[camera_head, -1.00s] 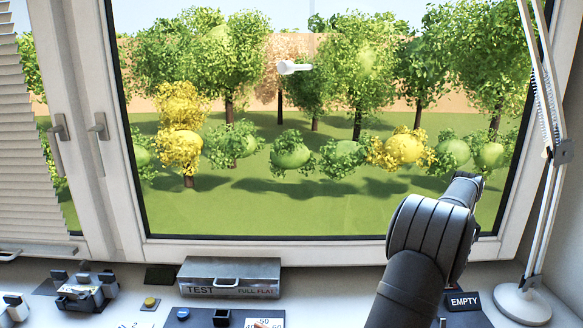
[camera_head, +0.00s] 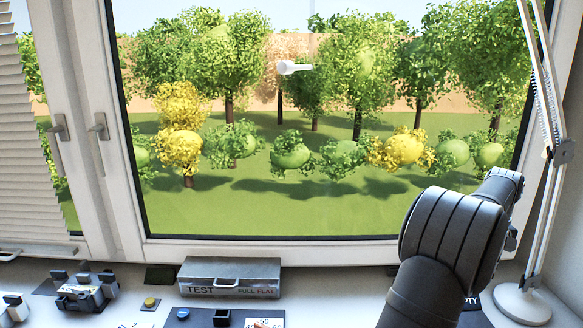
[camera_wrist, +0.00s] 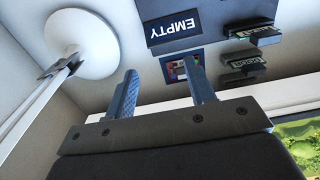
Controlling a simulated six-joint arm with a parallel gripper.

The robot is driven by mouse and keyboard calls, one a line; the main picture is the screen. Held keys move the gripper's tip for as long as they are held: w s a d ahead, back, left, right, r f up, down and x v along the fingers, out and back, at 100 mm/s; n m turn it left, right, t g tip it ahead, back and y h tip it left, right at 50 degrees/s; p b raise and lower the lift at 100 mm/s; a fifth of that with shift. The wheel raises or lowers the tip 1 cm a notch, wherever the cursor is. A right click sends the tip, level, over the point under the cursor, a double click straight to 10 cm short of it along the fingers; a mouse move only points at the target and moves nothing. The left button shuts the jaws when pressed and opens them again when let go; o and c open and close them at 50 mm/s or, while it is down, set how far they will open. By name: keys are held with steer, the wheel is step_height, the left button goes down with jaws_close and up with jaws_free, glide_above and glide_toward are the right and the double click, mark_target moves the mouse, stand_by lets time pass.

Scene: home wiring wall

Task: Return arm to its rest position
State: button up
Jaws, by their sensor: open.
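My gripper (camera_wrist: 160,66) is open, its two blue-grey fingers apart with nothing between them in the wrist view. Beyond the fingers is the pale worktop (camera_wrist: 113,20) with a dark EMPTY sign (camera_wrist: 172,28). In the head view my black arm rises from the lower right in front of the window, and its gripper end is hidden from that camera.
The white lamp base (camera_head: 521,303) stands right of my arm, and its pole rises in front of the window frame. It also shows in the wrist view (camera_wrist: 80,42). A grey TEST box (camera_head: 229,268) and small devices (camera_head: 84,290) lie on the left worktop.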

steer(key=s+a+r, duration=0.1)
steer(key=s+a, duration=0.2)
steer(key=a, duration=0.4)
steer(key=s+a+r, duration=0.1)
steer(key=s+a, duration=0.2)
steer(key=a, duration=0.4)
steer(key=f, duration=1)
steer(key=shift+s+a+f, duration=0.1)
steer(key=shift+a+f, duration=0.15)
steer(key=shift+a, duration=0.1)
steer(key=shift+r, duration=0.15)
step_height(320, 180, up, 10)
steer(key=w+d, duration=0.3)
steer(key=d, duration=0.7)
steer(key=shift+r, duration=0.15)
steer(key=shift+a, duration=0.1)
